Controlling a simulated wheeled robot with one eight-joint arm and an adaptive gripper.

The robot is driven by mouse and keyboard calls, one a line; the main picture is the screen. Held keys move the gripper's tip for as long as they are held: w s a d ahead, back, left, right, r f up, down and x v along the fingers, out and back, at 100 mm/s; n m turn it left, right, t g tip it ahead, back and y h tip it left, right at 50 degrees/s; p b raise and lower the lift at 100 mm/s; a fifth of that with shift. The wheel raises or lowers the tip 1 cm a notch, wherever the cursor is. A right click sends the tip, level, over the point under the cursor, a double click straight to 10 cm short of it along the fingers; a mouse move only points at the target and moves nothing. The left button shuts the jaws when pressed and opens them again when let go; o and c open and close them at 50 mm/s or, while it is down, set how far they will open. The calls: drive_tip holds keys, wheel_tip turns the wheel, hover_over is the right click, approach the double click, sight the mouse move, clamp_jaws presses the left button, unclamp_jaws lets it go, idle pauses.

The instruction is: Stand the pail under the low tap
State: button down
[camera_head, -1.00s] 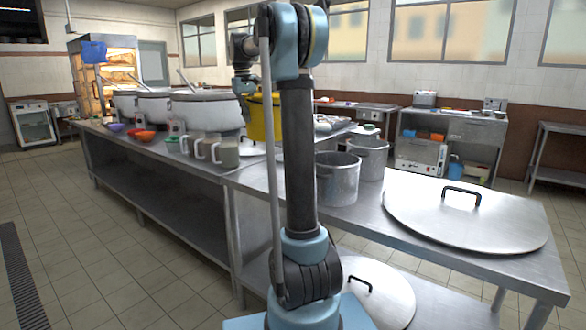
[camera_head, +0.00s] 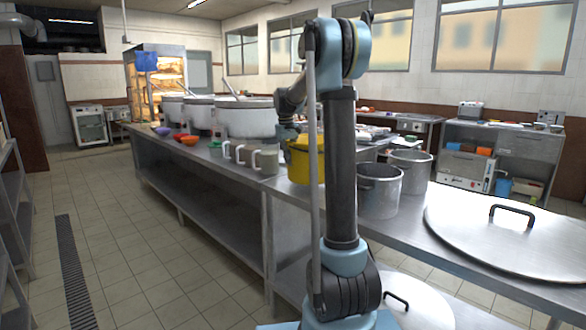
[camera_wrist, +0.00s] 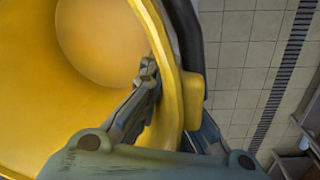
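The yellow pail (camera_head: 303,165) hangs in front of the counter's middle stretch in the head view, partly hidden behind my arm. In the wrist view the pail (camera_wrist: 95,110) fills the left side, and I look into its empty-looking inside. My gripper (camera_wrist: 172,92) is shut on the pail's rim, one finger inside the wall and the other outside. A dark band runs along the outside of the rim. Whether the pail touches the counter cannot be told. I cannot make out the low tap in either view.
Two metal pots (camera_head: 379,192) and a large lid (camera_head: 490,235) lie on the near counter. Mugs (camera_head: 243,153), bowls (camera_head: 187,140) and large stockpots (camera_head: 248,118) stand further along. The tiled floor (camera_head: 130,240) to the left is open, with a drain strip (camera_head: 74,270). Shelving stands at the left edge.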

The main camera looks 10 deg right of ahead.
sight(287, 142)
drive_tip(key=shift+f, duration=1.45)
drive_tip(key=c, duration=1.8)
unclamp_jaws()
drive_tip(key=r, duration=0.8)
drive_tip(key=a+r, duration=0.1)
drive_tip(key=r, duration=0.3)
drive_tip(key=shift+s+a, duration=0.1)
drive_tip(key=shift+s, duration=0.15)
